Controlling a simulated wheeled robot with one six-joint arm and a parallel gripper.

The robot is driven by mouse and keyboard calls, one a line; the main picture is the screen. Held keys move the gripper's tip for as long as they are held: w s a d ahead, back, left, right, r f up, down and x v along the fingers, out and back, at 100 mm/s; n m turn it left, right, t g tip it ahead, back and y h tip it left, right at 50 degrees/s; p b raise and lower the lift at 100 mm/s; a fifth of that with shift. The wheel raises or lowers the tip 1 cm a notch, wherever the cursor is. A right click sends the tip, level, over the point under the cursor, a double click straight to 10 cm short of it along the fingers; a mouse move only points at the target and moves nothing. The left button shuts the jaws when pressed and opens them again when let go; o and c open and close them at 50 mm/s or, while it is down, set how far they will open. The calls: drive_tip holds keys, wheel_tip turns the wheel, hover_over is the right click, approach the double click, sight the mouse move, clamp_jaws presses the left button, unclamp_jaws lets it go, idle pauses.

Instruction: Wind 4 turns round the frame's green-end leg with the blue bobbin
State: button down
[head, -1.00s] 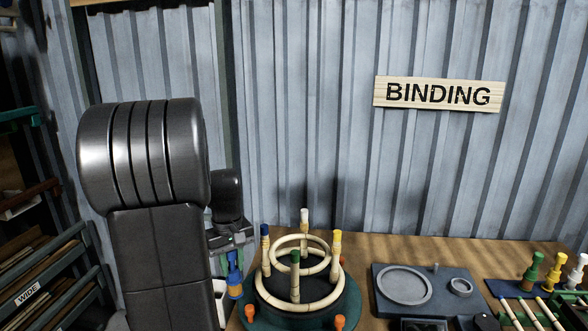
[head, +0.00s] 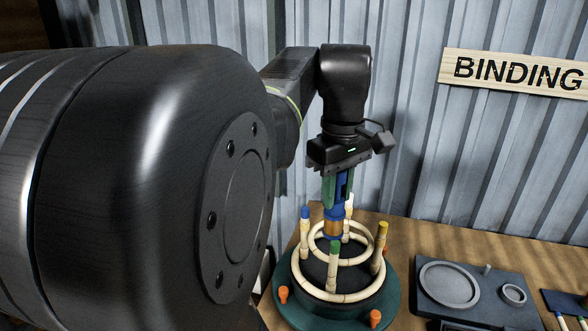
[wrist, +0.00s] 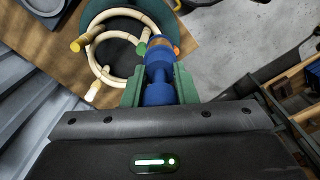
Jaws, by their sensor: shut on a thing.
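The rattan frame (head: 345,297) stands on a round dark green base (head: 392,302), its pale rings held by upright legs. The green-end leg (head: 334,270) is at the front; its green tip (wrist: 141,48) also shows in the wrist view. My gripper (head: 337,188) points down over the frame, shut on the blue bobbin (head: 336,213), which also shows between the green fingers in the wrist view (wrist: 158,92). A brown-orange band shows at the bobbin's lower end, close beside the green tip. I cannot tell whether they touch. No wound turns are discernible on the leg.
Blue-end (head: 305,238), yellow-end (head: 380,248) and white-end (head: 349,202) legs stand around the bobbin. Orange knobs (head: 375,318) edge the base. A grey tray (head: 465,292) with round recesses lies to the right on the wooden bench (head: 425,237). A corrugated wall stands behind.

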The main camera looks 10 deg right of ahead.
sight(335, 211)
wheel_tip(335, 211, down, 5)
drive_tip(key=b, duration=0.4)
wheel_tip(335, 211, down, 9)
drive_tip(key=b, duration=0.4)
drive_tip(key=shift+r, duration=0.2)
drive_tip(key=shift+r, duration=0.15)
